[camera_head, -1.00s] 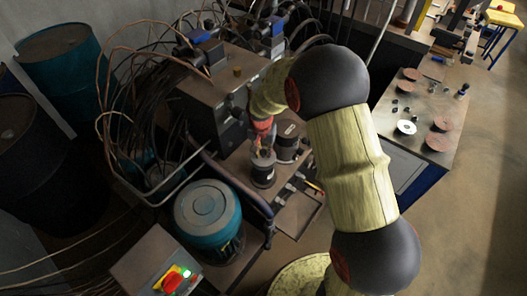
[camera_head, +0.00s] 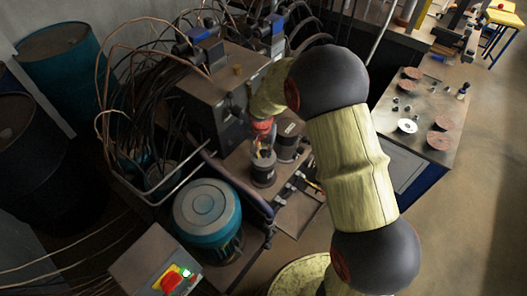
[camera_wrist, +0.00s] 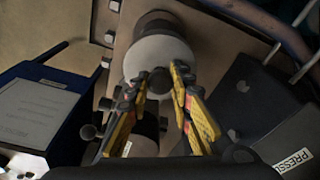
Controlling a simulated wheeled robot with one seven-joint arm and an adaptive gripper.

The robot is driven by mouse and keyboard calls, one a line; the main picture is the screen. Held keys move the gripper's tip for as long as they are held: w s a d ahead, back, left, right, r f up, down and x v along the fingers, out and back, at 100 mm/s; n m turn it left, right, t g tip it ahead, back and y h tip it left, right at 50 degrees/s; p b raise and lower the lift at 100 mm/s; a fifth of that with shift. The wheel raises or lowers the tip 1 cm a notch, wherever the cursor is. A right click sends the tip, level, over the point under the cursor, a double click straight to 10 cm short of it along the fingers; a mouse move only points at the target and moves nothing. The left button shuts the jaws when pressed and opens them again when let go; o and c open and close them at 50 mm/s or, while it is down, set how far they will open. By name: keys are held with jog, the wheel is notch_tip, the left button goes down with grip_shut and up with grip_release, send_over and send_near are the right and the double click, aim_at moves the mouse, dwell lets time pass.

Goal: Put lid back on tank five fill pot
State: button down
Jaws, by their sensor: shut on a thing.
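My gripper (camera_head: 263,150) points down over a dark cylindrical pot (camera_head: 263,176) in the camera_head view. In the wrist view the yellow-marked fingers of my gripper (camera_wrist: 160,74) are shut on the dark knob of a pale round lid (camera_wrist: 148,52). The dark pot body (camera_wrist: 158,18) shows beyond the lid's edge. The lid lies over the pot top, which it hides. I cannot tell whether it is fully seated or slightly raised. A second dark pot (camera_head: 288,146) with a pale label stands close by, behind and right.
A grey machine block (camera_head: 210,90) with many hoses stands behind left. A dark pipe (camera_head: 240,186) runs left of the pot. A teal motor (camera_head: 206,212) stands front left. A dark box with a pressure label (camera_wrist: 262,108) is at right in the wrist view.

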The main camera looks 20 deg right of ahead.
jog(key=shift+f+b, duration=0.65)
jog(key=shift+f, duration=0.4)
jog(key=c, duration=1.6)
grip_release()
jog(key=o, duration=0.4)
jog(key=shift+o, duration=1)
jog(key=shift+r, duration=0.15)
jog(key=shift+r+p, duration=1.8)
jog(key=shift+r, duration=1.15)
